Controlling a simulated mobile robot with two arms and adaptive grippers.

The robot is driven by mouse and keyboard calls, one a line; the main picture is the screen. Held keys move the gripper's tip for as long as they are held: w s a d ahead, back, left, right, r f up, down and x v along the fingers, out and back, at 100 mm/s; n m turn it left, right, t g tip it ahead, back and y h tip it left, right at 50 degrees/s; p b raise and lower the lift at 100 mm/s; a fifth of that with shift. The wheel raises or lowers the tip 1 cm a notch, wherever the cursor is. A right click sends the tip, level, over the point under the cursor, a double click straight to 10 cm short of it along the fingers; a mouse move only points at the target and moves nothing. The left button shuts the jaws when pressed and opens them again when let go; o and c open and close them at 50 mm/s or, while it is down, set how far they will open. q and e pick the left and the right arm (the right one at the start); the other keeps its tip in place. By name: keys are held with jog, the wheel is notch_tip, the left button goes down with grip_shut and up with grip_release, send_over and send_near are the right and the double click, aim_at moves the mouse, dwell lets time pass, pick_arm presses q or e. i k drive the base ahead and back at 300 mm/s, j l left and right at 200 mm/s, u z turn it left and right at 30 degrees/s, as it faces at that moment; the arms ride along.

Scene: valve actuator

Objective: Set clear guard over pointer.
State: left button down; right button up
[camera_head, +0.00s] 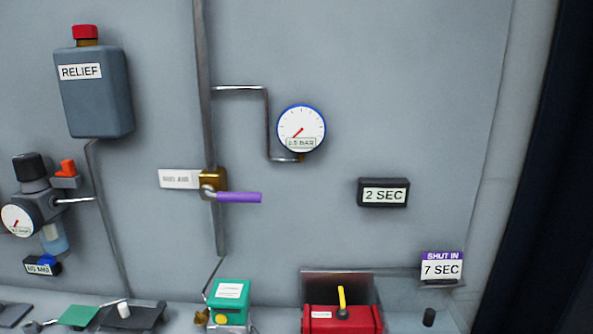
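A red actuator box (342,320) sits at the bottom edge, right of centre, and its lower part is cut off by the frame. A yellow pointer (341,297) stands nearly upright on a dark hub on its top. A grey rectangular panel (312,287) shows behind the red box. I cannot make out a clear guard in this view. Neither of my grippers is in view.
A purple-handled valve (238,197), a gauge (301,128) and a "2 SEC" display (384,193) are on the wall.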

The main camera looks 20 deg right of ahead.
aim_at(430, 314)
jog(key=z, duration=1.4)
